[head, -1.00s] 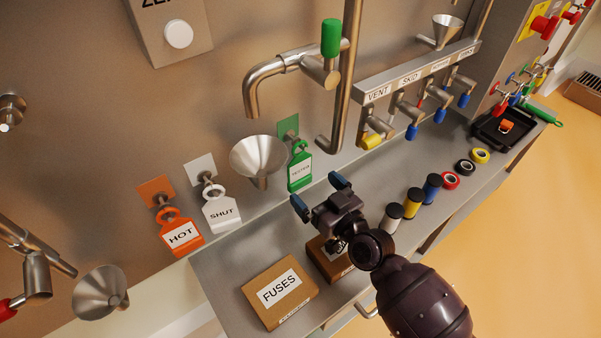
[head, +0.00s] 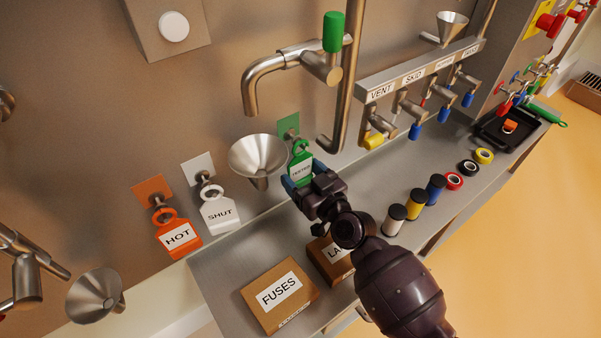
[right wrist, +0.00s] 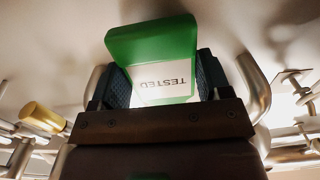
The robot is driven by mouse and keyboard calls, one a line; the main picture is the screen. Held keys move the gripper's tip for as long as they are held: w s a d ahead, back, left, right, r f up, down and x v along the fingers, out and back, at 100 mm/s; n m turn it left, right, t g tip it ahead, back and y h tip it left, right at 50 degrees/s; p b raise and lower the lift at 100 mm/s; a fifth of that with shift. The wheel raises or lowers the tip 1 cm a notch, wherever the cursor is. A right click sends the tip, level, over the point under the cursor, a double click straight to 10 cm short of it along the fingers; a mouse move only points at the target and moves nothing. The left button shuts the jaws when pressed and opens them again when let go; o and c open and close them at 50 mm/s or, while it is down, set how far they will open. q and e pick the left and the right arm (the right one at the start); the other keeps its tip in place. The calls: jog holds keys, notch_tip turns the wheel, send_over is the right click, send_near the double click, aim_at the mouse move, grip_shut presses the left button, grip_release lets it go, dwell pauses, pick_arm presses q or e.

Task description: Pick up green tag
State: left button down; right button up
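The green tag (head: 301,166), labelled TESTED, hangs by its loop on a peg at a green plate (head: 288,125) on the steel wall. My right gripper (head: 305,178) is at its lower part and hides some of it. In the right wrist view the tag (right wrist: 155,62) stands between the two fingers (right wrist: 163,80), with its lettering upside down. One finger is on each side, close to its edges. The fingers look spread; whether they touch the tag is not clear. My left gripper is not in view.
A steel funnel (head: 259,157) sits close left of the tag. The white SHUT tag (head: 219,213) and orange HOT tag (head: 178,235) hang further left. A bent spout (head: 262,80) is above. Below are a FUSES box (head: 279,294), another box (head: 331,260) and several spools (head: 414,203).

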jog(key=c, duration=0.4)
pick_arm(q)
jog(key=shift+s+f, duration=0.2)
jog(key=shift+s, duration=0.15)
pick_arm(e)
jog(key=shift+r, duration=0.1)
jog(key=shift+r, duration=0.35)
jog(key=shift+w+r+p, duration=0.1)
jog(key=shift+r+p, duration=0.4)
jog(key=shift+r, duration=0.05)
pick_arm(q)
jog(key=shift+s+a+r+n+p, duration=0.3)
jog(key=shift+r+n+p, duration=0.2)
jog(key=shift+p, duration=0.55)
pick_arm(e)
jog(key=v, duration=1.8)
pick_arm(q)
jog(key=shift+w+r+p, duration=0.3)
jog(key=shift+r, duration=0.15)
pick_arm(e)
jog(key=shift+r, duration=0.3)
